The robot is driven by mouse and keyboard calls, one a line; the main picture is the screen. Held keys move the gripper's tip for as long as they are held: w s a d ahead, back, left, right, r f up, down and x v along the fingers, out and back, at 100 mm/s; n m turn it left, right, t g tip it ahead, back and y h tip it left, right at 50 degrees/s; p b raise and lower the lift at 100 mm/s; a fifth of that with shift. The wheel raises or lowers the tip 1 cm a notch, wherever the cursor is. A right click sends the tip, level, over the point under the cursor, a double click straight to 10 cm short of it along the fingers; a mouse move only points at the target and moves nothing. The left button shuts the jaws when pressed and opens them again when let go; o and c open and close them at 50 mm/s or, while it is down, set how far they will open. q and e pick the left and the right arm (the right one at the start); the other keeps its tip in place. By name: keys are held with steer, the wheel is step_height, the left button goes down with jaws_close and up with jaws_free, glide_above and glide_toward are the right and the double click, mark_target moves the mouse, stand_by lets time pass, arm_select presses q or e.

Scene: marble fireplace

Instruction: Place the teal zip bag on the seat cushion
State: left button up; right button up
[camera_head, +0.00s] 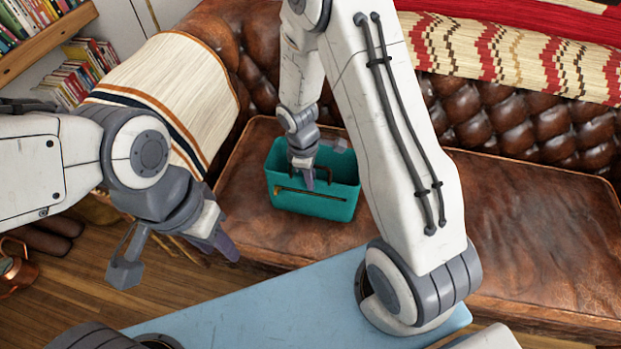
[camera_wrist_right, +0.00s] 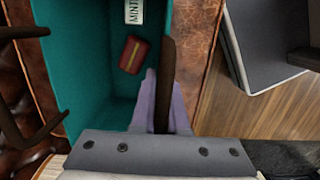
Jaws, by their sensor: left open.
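The teal zip bag (camera_head: 312,204) is upright and open-topped on or just above the brown leather seat cushion (camera_head: 265,232); I cannot tell whether its base touches. My right gripper (camera_head: 308,180) reaches down at the bag's open top. In the right wrist view its purple fingers (camera_wrist_right: 163,108) are close on both sides of the bag's dark brown handle (camera_wrist_right: 167,65), beside the teal inside (camera_wrist_right: 85,60). My left gripper (camera_head: 178,256) is open and empty, left of the bag and in front of the sofa.
A red packet (camera_wrist_right: 133,54) and a white mint packet (camera_wrist_right: 134,11) lie inside the bag. A light blue surface (camera_head: 290,308) is in front of the sofa. A striped blanket (camera_head: 170,85) covers the sofa's left arm. The cushion's right side is clear.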

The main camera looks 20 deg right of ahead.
steer(key=o, duration=0.4)
steer(key=shift+o, duration=0.2)
steer(key=shift+r, duration=0.1)
steer(key=shift+r, duration=0.35)
steer(key=r+p, duration=0.1)
steer(key=r, duration=0.2)
steer(key=a+r+p, duration=0.1)
steer(key=r, duration=0.3)
steer(key=r+p, duration=0.1)
steer(key=r, duration=0.3)
steer(key=shift+w+a, duration=0.2)
steer(key=shift+w, duration=0.1)
steer(key=s+a+r+m, duration=0.1)
steer(key=s+a+r, duration=0.2)
steer(key=s, duration=0.4)
steer(key=s+a+r+m+y, duration=0.1)
steer(key=s+a+r, duration=0.3)
steer(key=s+r, duration=0.1)
steer(key=s+a+r+m+y, duration=0.1)
steer(key=s+a+r, duration=0.3)
steer(key=s, duration=0.4)
steer(key=shift+s+a+m+t, duration=0.2)
steer(key=shift+s+m+t, duration=0.15)
steer(key=shift+m, duration=0.15)
steer(key=shift+r, duration=0.2)
